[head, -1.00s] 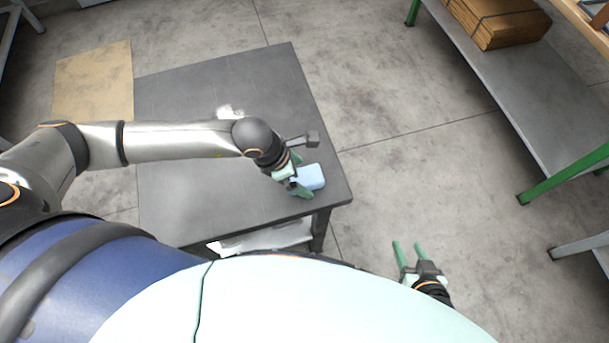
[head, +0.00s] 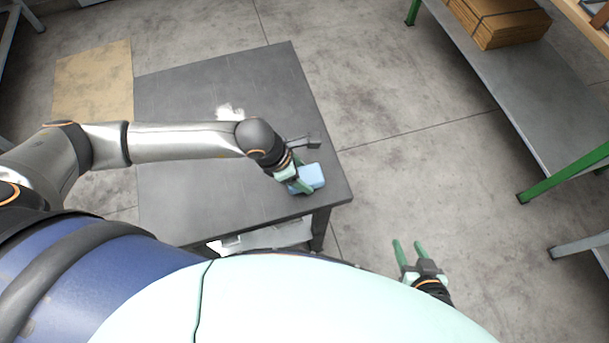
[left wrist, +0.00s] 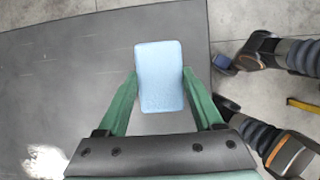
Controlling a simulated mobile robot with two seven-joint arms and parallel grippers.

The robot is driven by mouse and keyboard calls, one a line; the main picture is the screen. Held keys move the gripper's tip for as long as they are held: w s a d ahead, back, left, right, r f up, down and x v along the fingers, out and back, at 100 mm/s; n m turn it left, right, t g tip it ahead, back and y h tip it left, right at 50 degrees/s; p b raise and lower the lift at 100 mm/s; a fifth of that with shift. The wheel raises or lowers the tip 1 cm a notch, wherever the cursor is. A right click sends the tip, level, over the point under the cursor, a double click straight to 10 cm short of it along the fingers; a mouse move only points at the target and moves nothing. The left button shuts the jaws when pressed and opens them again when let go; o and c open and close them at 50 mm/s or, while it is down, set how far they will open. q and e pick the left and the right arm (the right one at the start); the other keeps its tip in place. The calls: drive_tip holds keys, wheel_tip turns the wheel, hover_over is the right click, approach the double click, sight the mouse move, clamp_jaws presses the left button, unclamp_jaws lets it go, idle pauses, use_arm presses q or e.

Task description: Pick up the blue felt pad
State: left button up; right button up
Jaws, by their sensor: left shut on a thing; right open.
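The blue felt pad (head: 312,176) is a light blue rounded block at the right side of the grey table (head: 230,90). My left gripper (head: 302,180) is shut on the pad, with a green finger along its near side. In the left wrist view the pad (left wrist: 160,76) lies between the two green fingers of my left gripper (left wrist: 160,92), which touch its sides. I cannot tell whether the pad is clear of the table top. My right gripper (head: 409,251) is open and empty, over the floor right of the table.
A grey bench with green legs (head: 490,80) stands at the right and bears brown cardboard (head: 500,25). A tan sheet (head: 92,80) lies on the floor at left.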

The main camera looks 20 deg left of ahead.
use_arm(q)
drive_tip(key=shift+c, duration=1)
drive_tip(key=shift+r, duration=0.1)
drive_tip(key=shift+r, duration=0.6)
drive_tip(key=s+a+r+p, duration=0.3)
drive_tip(key=s+a+r, duration=0.4)
drive_tip(key=s+r, duration=0.4)
drive_tip(key=shift+s+a+r, duration=0.15)
drive_tip(key=shift+s+r, duration=0.15)
drive_tip(key=shift+s, duration=0.15)
